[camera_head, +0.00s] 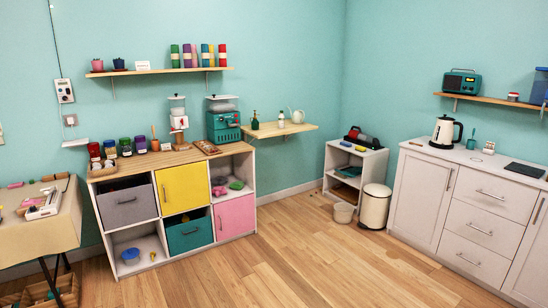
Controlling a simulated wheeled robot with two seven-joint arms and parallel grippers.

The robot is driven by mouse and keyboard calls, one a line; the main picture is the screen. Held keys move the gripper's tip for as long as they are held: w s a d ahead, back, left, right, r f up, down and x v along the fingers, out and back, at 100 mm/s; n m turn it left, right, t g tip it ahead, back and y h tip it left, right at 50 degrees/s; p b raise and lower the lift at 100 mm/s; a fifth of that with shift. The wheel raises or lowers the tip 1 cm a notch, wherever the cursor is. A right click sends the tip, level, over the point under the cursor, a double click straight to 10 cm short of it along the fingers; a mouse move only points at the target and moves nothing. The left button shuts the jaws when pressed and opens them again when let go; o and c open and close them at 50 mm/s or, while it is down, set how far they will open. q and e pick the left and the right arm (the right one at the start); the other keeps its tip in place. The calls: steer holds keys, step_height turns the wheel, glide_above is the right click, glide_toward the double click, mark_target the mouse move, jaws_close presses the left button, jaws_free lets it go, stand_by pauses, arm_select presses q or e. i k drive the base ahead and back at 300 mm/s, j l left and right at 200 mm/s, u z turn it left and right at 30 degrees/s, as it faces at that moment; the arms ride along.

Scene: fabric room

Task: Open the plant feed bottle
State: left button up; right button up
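On the small wooden wall shelf (285,131) in the middle stand a dark green bottle (254,123) with a pump or spray top, a small pale bottle (281,120) and a whitish watering can (297,116). The pale bottle stands upright between the other two. It may be the plant feed bottle, but labels are too small to read and I cannot tell for sure. Whether its cap is on is also too small to tell. Neither of my grippers shows in this view.
A cube cabinet (150,225) with coloured drawers, jars and machines on top stands below and left of the shelf. A low white shelf unit (352,178) and a cream bin (375,207) stand to the right. White counters (470,205) line the right. The wooden floor (290,260) in front is clear.

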mark_target(282, 118)
steer(key=i, duration=2.5)
steer(key=i+j, duration=0.1)
steer(key=i, duration=2.45)
steer(key=l+z, duration=0.05)
steer(key=l, duration=0.05)
